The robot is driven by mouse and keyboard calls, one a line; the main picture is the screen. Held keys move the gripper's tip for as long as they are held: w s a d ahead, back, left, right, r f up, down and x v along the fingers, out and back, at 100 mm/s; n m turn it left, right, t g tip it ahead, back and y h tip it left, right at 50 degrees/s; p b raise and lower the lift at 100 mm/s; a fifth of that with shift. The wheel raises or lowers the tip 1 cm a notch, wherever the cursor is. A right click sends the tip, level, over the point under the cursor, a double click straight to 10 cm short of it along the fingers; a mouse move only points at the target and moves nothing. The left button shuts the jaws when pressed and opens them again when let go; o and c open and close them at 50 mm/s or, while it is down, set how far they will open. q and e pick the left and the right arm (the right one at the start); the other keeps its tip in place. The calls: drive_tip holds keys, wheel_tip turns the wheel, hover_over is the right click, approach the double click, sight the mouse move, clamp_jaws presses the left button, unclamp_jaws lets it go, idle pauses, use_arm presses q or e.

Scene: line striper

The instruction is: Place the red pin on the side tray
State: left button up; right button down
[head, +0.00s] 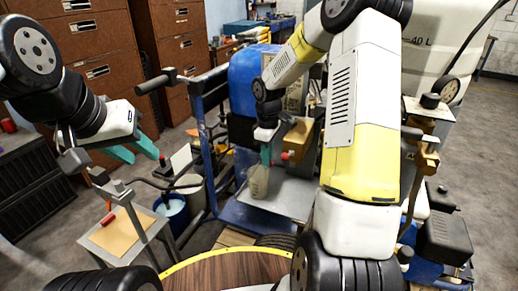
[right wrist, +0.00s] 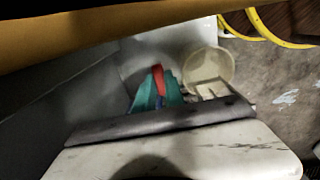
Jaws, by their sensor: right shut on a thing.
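My right gripper (head: 266,155) points down over the grey platform of the machine. In the right wrist view its teal fingers (right wrist: 157,92) are shut on a red piece, which looks like the red pin (right wrist: 158,75). In the head view a small red part (head: 284,156) shows just right of those fingers; I cannot tell if it is the same piece. My left gripper (head: 140,152) is open, its teal fingers apart, left of the machine. The side tray (head: 118,236), a tan surface with a grey rim, is at lower left. A small red piece (head: 107,219) shows at its back left.
A pale translucent container (head: 259,183) is just below my right gripper. A blue tank (head: 250,78) and blue frame stand behind it. A blue bucket (head: 172,210) is right of the tray. Grey bars and a black handle rise near the tray and my left gripper.

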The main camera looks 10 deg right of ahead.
drive_tip(key=c, duration=1.4)
unclamp_jaws()
drive_tip(key=shift+f, duration=0.1)
wheel_tip(320, 180, up, 12)
drive_tip(key=s+a+r+m+t+y, duration=0.1)
drive_tip(key=s+r+m+t, duration=0.2)
drive_tip(key=s, duration=0.9)
drive_tip(key=s+r+m+t+y, duration=0.1)
drive_tip(key=s+r+m+t, duration=0.2)
drive_tip(key=s+r+m, duration=0.4)
drive_tip(key=shift+s+a+r+m, duration=0.3)
drive_tip(key=shift+s+a+r, duration=0.15)
drive_tip(key=shift+s, duration=2)
